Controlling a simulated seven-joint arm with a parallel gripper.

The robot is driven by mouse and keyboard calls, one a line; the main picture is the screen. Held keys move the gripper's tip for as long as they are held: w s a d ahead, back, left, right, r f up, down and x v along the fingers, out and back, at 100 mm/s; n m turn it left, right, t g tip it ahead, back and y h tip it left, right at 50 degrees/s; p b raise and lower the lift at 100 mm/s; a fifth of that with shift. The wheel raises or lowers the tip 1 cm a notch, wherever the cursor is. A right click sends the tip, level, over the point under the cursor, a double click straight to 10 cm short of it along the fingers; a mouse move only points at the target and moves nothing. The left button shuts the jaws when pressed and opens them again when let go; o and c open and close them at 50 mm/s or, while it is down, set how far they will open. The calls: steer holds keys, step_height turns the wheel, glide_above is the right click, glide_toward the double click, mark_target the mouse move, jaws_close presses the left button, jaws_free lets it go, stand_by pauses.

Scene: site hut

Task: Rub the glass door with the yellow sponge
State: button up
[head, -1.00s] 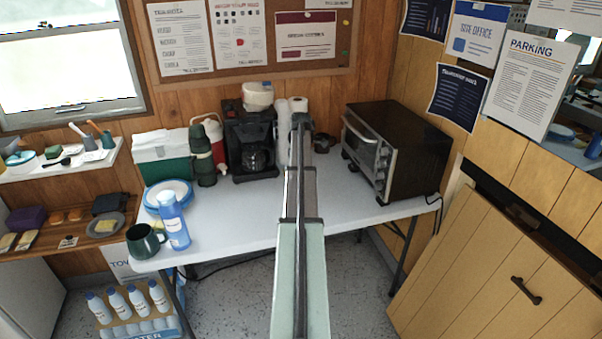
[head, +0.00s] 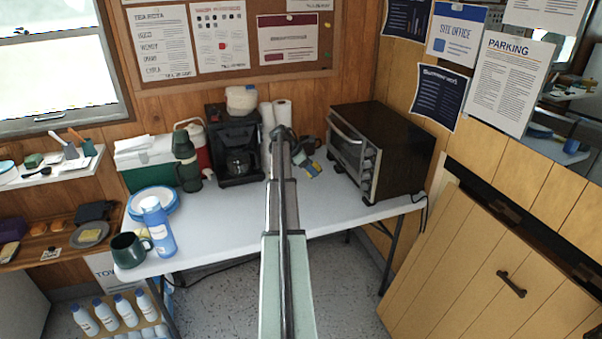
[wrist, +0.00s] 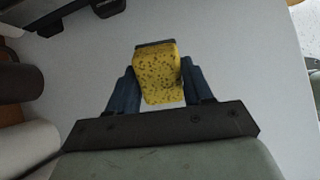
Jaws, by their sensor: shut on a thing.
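The yellow sponge (wrist: 160,75) has dark speckles and a dark strip along its far edge. My gripper (wrist: 157,88) is shut on it, one blue-grey finger at each side. In the head view my gripper (head: 308,158) is past the end of my arm, left of the oven, and a small yellow patch of the sponge (head: 313,169) shows there. The oven's glass door (head: 347,151) is closed and faces left toward my gripper. The sponge is apart from the door, with a gap of tabletop between them.
The black oven (head: 400,150) stands on the right of the white table (head: 220,228). Paper towel rolls (head: 283,114) and a coffee maker (head: 238,150) stand behind and left of my arm. A blue bottle (head: 158,228) and a dark mug (head: 130,250) are at the front left.

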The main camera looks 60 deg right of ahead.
mark_target(350, 155)
steer(key=shift+w+d+r+n+g+h, duration=0.4)
steer(key=shift+w+d+r+g+h, duration=0.5)
steer(key=shift+d+g+h, duration=1.6)
steer(key=shift+w+d+r+n+g+h, duration=0.4)
steer(key=shift+w+d+r+g+h, duration=0.85)
steer(key=shift+d, duration=2.45)
steer(key=shift+t+h, duration=0.35)
steer(key=shift+f+x, duration=0.25)
steer(key=shift+x, duration=0.75)
steer(key=shift+f+x, duration=0.2)
steer(key=shift+x, duration=0.85)
steer(key=shift+f+x, duration=0.25)
steer(key=shift+x, duration=0.75)
steer(key=shift+x, duration=1)
steer(key=shift+s+a, duration=0.15)
steer(key=shift+s, duration=0.05)
steer(key=shift+s+a, duration=1.25)
steer(key=shift+a, duration=0.15)
steer(key=shift+s+a, duration=0.75)
steer(key=shift+s, duration=0.15)
steer(key=shift+s+a, duration=0.75)
steer(key=shift+s, duration=0.2)
steer(key=shift+s+a, duration=1.2)
steer(key=shift+a, duration=0.15)
